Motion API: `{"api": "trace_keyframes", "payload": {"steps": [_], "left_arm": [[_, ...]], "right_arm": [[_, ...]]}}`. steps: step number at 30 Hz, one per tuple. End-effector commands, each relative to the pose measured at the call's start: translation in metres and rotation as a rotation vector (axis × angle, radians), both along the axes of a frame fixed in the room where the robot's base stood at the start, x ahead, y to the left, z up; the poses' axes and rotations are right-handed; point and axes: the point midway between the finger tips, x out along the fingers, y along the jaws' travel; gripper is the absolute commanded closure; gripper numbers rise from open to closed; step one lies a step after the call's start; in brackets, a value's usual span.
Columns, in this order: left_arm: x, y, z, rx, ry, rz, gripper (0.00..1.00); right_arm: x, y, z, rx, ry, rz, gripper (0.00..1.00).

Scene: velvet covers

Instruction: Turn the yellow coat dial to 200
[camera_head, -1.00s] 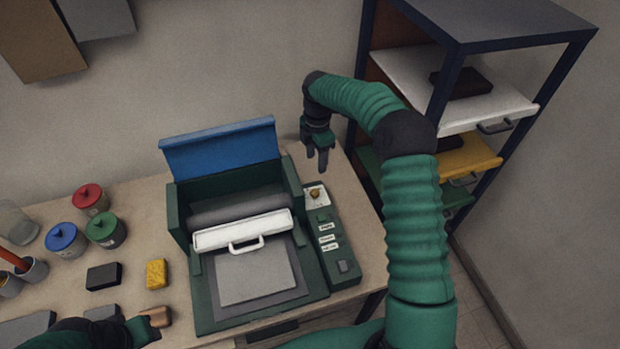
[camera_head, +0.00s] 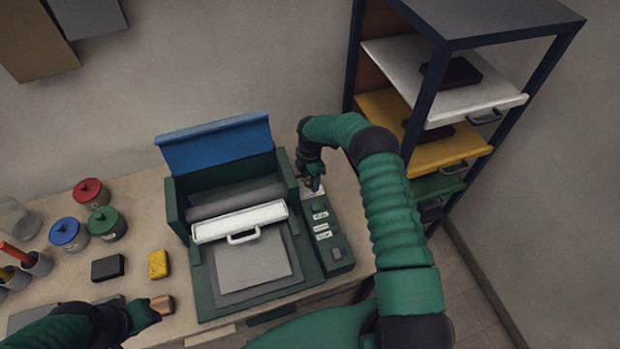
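The yellow coat dial (camera_head: 309,184) sits on a small white plate (camera_head: 313,193) at the far end of the green control panel beside the machine. My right gripper (camera_head: 313,184) points down at the dial and partly covers it; I cannot tell whether its fingers touch or close on it. The dial's numbers are too small to read. My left gripper (camera_head: 150,312) is at the lower left, by a copper-brown block (camera_head: 162,304); whether it holds the block is unclear.
The green machine (camera_head: 205,290) has a raised blue lid (camera_head: 216,144) and a white handled bar (camera_head: 240,222). Jars, a black block (camera_head: 107,268) and a yellow sponge (camera_head: 158,264) stand left. A shelf rack (camera_head: 440,95) with coloured trays stands right.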

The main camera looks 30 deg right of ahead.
Motion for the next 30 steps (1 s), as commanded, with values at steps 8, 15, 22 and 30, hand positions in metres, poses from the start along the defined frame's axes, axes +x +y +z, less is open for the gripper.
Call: {"api": "trace_keyframes", "payload": {"steps": [8,15,22,30], "left_arm": [[0.0,0.0,0.0,0.0,0.0,0.0,0.64],[0.0,0.0,0.0,0.0,0.0,0.0,0.64],[0.0,0.0,-0.003,0.0,0.0,0.0,0.64],[0.0,0.0,-0.019,0.0,0.0,0.0,0.64]], "right_arm": [[0.0,0.003,0.002,-0.002,-0.002,0.001,0.88],[0.001,0.004,0.003,0.002,-0.003,0.002,1.0],[0.002,0.005,0.002,0.003,-0.005,-0.016,1.0],[0.003,0.006,0.0,0.002,-0.008,-0.141,1.0]]}}
